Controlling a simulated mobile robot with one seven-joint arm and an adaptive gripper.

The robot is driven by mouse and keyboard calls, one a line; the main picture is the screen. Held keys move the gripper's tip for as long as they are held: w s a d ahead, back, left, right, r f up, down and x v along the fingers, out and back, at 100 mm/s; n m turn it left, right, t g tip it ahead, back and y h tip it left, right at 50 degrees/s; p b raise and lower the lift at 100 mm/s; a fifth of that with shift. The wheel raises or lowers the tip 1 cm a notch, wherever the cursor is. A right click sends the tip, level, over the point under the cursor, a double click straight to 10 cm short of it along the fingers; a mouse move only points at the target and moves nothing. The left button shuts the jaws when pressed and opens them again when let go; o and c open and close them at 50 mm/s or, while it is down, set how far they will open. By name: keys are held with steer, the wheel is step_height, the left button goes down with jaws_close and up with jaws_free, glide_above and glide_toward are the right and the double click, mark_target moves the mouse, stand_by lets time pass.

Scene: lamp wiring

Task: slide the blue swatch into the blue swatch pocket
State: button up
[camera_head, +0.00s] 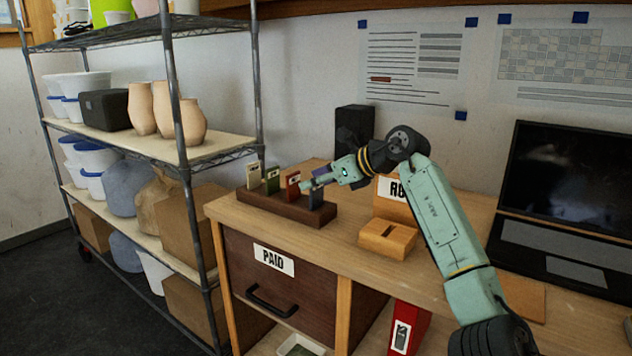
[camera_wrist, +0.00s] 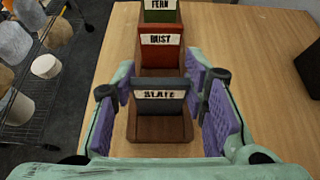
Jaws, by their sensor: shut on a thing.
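The blue swatch, a dark blue-grey card labelled SLATE, stands upright between my gripper's purple finger pads in the wrist view (camera_wrist: 160,106). In the head view the dark swatch (camera_head: 316,197) is at the near right end of the brown wooden rack (camera_head: 285,208). My gripper (camera_head: 310,183) is shut on it from above; it also shows in the wrist view (camera_wrist: 160,88). The swatch appears lined up with the rack's end section (camera_wrist: 160,135). Its lower edge and the pocket opening are hard to see, so I cannot tell how deep it sits.
A red RUST swatch (camera_head: 293,184), a green FERN swatch (camera_head: 272,179) and a cream swatch (camera_head: 253,174) stand in the rack. A wooden slotted block (camera_head: 388,240) is to the right, with a laptop (camera_head: 565,190) beyond. A black speaker-like box (camera_head: 354,130) stands behind.

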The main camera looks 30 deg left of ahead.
steer(key=o, duration=1.2)
steer(key=shift+f, duration=0.15)
steer(key=shift+c, duration=0.2)
steer(key=shift+r, duration=0.3)
steer(key=b+v, duration=0.3)
steer(key=v, duration=0.9)
steer(key=shift+f, duration=0.15)
